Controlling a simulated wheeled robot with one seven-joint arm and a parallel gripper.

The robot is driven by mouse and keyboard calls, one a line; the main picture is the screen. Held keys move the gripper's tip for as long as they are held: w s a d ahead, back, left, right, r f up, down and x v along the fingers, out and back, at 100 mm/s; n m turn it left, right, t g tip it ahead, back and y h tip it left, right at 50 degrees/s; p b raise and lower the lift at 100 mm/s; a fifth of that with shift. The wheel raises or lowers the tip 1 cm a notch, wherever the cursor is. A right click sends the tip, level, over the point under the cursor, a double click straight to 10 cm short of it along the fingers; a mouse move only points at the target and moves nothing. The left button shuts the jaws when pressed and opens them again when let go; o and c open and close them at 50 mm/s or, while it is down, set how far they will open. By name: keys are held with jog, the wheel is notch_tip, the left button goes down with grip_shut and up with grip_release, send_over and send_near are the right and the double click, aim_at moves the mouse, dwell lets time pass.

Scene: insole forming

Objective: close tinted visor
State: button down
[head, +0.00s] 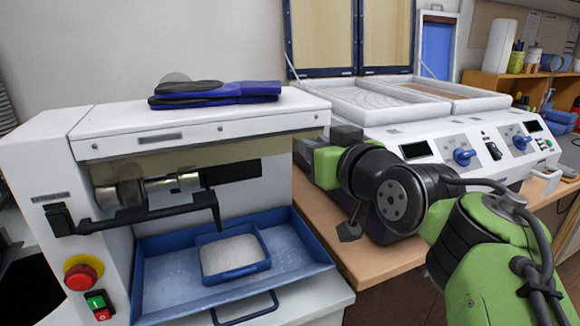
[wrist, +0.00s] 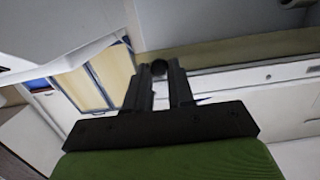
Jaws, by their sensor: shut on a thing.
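The tinted visor (head: 225,150) is a see-through olive strip under the white hood of the grinding machine. The roller shaft (head: 150,188) shows below it, uncovered. An olive band that looks like the visor (wrist: 230,55) also crosses the wrist view. My gripper (wrist: 159,70) has its two black fingers on either side of a small dark round piece (wrist: 158,67), with the olive band close behind. How that piece joins the visor is unclear. In the head view my gripper's green body stands by the machine's right side, and its fingertips are not clear there.
A blue tray (head: 170,260) with a smaller tray of pale granules sits under the shaft. A black bar (head: 150,213) crosses in front. Blue and black insoles (head: 215,92) lie on the hood. A white forming press (head: 460,140) stands on the bench to the right.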

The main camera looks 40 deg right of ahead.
jog(key=shift+f+t+b, duration=0.1)
jog(key=shift+t+b, duration=0.3)
jog(key=shift+t, duration=0.1)
jog(key=c, duration=1)
grip_release()
jog(key=shift+w, duration=0.1)
jog(key=p+v, duration=0.2)
jog(key=v, duration=1.3)
jog(key=shift+s+a, duration=0.2)
jog(key=shift+s, duration=0.2)
